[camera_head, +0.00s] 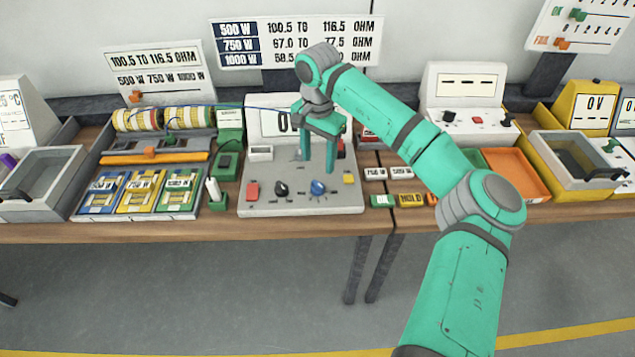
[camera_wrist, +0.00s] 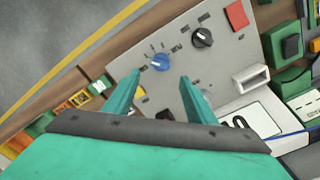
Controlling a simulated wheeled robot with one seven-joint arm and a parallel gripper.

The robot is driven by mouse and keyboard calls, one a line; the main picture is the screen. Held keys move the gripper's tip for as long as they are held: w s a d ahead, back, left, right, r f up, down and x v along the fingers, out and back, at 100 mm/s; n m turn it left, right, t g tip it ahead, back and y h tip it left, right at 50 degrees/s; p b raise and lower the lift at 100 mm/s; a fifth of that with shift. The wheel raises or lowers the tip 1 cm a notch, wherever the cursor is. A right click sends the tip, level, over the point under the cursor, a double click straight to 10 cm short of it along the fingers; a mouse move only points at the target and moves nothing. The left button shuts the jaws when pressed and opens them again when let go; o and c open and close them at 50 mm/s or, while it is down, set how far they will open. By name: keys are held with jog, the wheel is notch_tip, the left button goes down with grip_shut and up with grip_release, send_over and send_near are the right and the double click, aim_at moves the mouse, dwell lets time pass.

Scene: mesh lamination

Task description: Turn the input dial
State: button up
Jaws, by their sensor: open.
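A grey meter panel (camera_head: 300,208) on the bench carries a black dial (camera_head: 281,188) and a blue dial (camera_head: 318,187). Their labels are too small to tell which one is the input dial. My gripper (camera_head: 318,163) is open and empty above the panel, pointing down. In the wrist view, the blue dial (camera_wrist: 160,62) shows just beyond the gap between the open fingertips (camera_wrist: 160,76). The fingers look apart from it. The black dial (camera_wrist: 202,38) lies to its right, outside the fingers.
A red button (camera_head: 253,190) and a yellow button (camera_head: 349,178) flank the dials. A display (camera_head: 270,122) stands behind, partly hidden by my arm. A green holder (camera_head: 217,200) stands left of the panel, and small labelled blocks (camera_head: 411,199) lie to its right.

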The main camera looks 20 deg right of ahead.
aim_at(318, 184)
notch_tip(318, 184, down, 10)
jog(key=shift+a+f, duration=0.1)
jog(key=shift+f, duration=0.1)
dwell(0.3)
jog(key=c, duration=1)
